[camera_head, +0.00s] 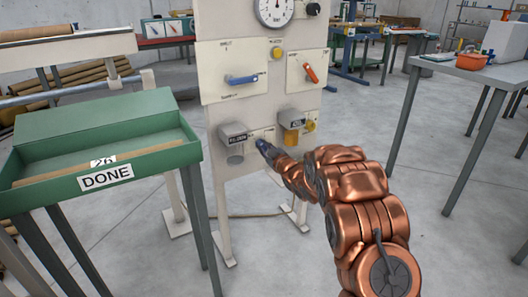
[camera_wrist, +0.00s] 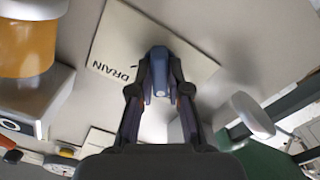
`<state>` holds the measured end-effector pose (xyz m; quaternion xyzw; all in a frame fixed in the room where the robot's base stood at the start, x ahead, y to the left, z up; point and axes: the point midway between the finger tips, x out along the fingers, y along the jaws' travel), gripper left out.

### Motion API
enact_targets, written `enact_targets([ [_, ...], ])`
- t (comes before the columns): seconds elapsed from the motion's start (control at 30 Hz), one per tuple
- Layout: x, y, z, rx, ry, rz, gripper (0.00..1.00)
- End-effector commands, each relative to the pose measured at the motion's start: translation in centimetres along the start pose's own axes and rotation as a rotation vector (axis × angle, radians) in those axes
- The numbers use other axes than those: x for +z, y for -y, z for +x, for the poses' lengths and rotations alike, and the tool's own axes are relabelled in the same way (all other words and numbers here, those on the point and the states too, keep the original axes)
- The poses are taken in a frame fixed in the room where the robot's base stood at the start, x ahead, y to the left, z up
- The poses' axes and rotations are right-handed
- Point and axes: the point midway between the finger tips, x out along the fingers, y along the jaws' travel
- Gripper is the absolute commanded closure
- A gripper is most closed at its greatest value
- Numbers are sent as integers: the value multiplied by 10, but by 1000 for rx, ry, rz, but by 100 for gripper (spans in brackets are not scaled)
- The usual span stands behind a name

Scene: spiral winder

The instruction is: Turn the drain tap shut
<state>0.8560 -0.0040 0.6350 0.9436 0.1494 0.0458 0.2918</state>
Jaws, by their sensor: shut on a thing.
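The drain tap (camera_wrist: 160,58) is a blue-violet lever on a cream plate (camera_wrist: 112,42) marked DRAIN, seen in the wrist view. My gripper (camera_wrist: 160,92) is shut on the tap, with one dark finger on each side of it. In the head view my gripper (camera_head: 268,150) reaches the low front of the cream panel (camera_head: 232,180), between two small bracketed units. There my fingers and copper arm hide most of the tap. I cannot tell exactly how far the tap is turned.
A grey cup unit (camera_head: 235,140) sits left of my gripper and an amber one (camera_head: 292,120) sits up and right. Higher are a blue lever (camera_head: 241,79), an orange lever (camera_head: 311,73) and a gauge (camera_head: 273,10). A green DONE tray (camera_head: 150,110) stands left.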

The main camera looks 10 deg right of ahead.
Motion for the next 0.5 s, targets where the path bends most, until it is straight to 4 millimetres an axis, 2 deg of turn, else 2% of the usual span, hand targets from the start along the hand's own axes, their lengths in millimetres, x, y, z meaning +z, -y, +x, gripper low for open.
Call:
enact_targets([
  [0.23, 0, 1, 0, 0, -4, -133, 100],
  [0.5, -1, 0, 0, 1, -3, -193, 100],
])
